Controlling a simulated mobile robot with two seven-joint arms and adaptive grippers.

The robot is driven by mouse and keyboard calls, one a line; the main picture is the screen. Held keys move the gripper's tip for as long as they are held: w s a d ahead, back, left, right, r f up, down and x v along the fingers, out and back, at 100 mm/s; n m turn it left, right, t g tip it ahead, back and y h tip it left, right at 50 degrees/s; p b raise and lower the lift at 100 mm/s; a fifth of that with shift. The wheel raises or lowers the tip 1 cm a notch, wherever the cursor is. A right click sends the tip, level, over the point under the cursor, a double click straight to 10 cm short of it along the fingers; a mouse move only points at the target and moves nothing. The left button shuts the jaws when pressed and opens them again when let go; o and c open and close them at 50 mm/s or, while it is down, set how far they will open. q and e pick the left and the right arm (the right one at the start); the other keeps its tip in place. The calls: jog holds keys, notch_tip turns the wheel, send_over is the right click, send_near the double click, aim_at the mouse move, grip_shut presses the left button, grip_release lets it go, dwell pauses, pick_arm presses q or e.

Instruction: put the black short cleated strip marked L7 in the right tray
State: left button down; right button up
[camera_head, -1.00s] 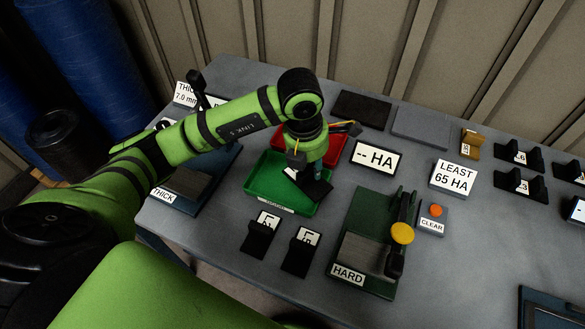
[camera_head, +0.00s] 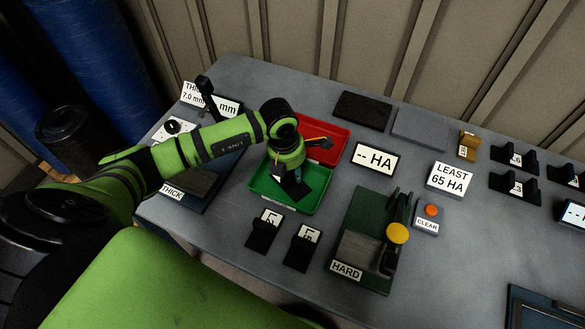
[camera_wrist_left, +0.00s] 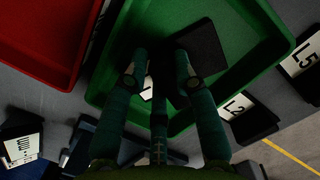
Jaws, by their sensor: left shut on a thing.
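My left gripper (camera_head: 290,173) is shut on a black cleated strip (camera_head: 296,188) and holds it over or in the green tray (camera_head: 262,190). In the left wrist view the gripper (camera_wrist_left: 160,72) grips the strip's upright part, and its flat black base (camera_wrist_left: 204,48) shows beyond the fingers. A scrap of white label shows between the fingers; its mark cannot be read. Whether the strip touches the floor of the green tray (camera_wrist_left: 262,28) is unclear. The red tray (camera_head: 335,150) lies behind the green one, partly hidden by my gripper. My right gripper is out of view.
Two labelled black strips (camera_head: 263,236) stand in front of the green tray. The HARD press (camera_head: 355,245) is to its right, the THICK gauge (camera_head: 190,190) to its left. More labelled strips (camera_head: 515,158) stand at the far right.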

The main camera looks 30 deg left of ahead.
pick_arm(q)
jog(key=shift+f, duration=0.2)
jog(key=c, duration=1)
grip_release()
jog(key=shift+r, duration=0.1)
jog(key=shift+r, duration=0.6)
notch_tip(320, 180, up, 11)
jog(key=s+a+b, duration=0.1)
jog(key=b, duration=0.1)
jog(key=shift+s+b, duration=0.3)
jog(key=shift+b, duration=0.05)
